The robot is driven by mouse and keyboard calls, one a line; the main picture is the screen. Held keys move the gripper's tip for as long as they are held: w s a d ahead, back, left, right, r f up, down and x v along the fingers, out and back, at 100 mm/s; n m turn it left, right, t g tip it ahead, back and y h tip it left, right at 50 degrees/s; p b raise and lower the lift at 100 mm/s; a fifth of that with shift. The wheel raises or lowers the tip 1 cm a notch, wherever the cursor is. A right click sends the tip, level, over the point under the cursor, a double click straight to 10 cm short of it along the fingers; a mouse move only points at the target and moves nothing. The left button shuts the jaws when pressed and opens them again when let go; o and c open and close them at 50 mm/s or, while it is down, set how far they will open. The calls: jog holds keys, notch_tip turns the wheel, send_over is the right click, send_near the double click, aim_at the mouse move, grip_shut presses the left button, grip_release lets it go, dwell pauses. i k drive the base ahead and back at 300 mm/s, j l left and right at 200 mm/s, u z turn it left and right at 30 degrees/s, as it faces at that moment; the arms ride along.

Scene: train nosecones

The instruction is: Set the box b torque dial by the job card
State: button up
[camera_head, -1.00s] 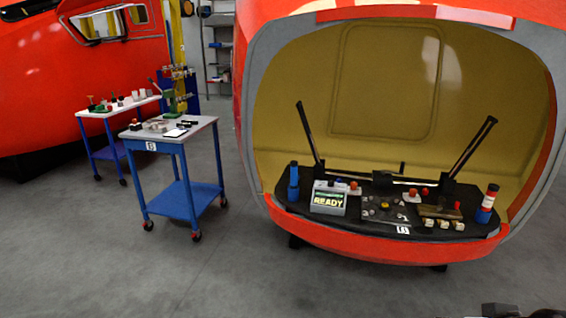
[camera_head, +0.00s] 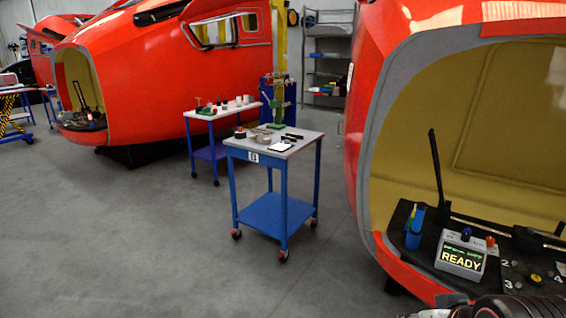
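A grey box with a lit display reading READY (camera_head: 461,258) sits on the dark shelf inside the near red nosecone at the right. A blue knob shows on its top. I cannot tell whether it is box b, and no torque dial is readable from here. A white card or tablet (camera_head: 281,147) lies on the grey-topped blue cart (camera_head: 300,142). It may be the job card; no writing on it is legible. My gripper is not in view. A dark part at the bottom right edge looks like part of my own arm.
The cart carries small dark and metal items and a white tag (camera_head: 253,156) on its front. A white-topped cart (camera_head: 236,110) stands behind it. The near nosecone's rim (camera_head: 372,190) bounds the right side. Grey floor (camera_head: 130,240) is clear at left and centre.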

aim_at(466, 237)
jog(key=i+j+u, duration=0.3)
jog(key=i, duration=0.55)
jog(key=i+u, duration=0.3)
jog(key=i, duration=0.55)
jog(key=i+j+z, duration=0.15)
jog(key=i, duration=0.35)
jog(key=i+j+z, duration=0.2)
jog(key=i, duration=0.25)
jog(key=i+j+z, duration=0.15)
jog(key=i, duration=0.35)
jog(key=z, duration=0.45)
